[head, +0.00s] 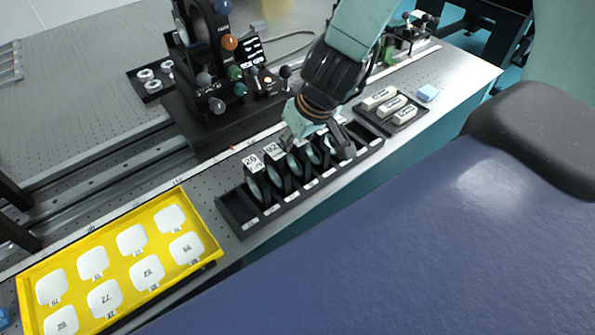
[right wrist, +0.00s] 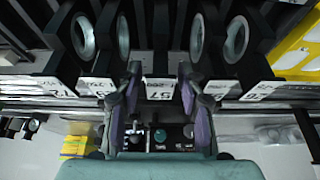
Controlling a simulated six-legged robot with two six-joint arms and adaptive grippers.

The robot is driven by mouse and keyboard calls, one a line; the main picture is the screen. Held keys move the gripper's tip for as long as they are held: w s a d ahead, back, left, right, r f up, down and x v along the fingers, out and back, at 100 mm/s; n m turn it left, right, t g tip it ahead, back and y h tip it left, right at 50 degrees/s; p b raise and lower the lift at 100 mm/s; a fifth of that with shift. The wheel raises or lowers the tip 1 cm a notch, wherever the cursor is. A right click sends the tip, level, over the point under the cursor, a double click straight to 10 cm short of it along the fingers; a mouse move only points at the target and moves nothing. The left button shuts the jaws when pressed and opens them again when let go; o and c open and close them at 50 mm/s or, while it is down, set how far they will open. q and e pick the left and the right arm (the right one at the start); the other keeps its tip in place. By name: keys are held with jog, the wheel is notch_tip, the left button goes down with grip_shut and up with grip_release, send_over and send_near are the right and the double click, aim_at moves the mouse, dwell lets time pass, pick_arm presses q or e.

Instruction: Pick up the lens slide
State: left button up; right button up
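Several lens slides, dark frames with round lenses and white number labels, stand upright in a black rack (head: 232,213). In the head view the near slide (head: 254,184) is labelled 20 and its neighbour (head: 273,172) 92. My right gripper (head: 320,140) is down over the far half of the rack and hides part of the slides there. In the right wrist view the gripper (right wrist: 160,78) is open, its fingers on either side of a labelled slide (right wrist: 160,90), with gaps visible beside the label. Other slides (right wrist: 84,38) stand to both sides. My left gripper is not in view.
A yellow tray (head: 213,250) with white numbered pads is at the lower left. A dark optical mount (head: 215,75) stands behind.

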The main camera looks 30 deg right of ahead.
jog(key=b+x, duration=0.2)
jog(key=x, duration=0.1)
jog(key=shift+f, duration=0.1)
jog(key=shift+s, duration=0.1)
jog(key=shift+c, duration=0.4)
grip_shut()
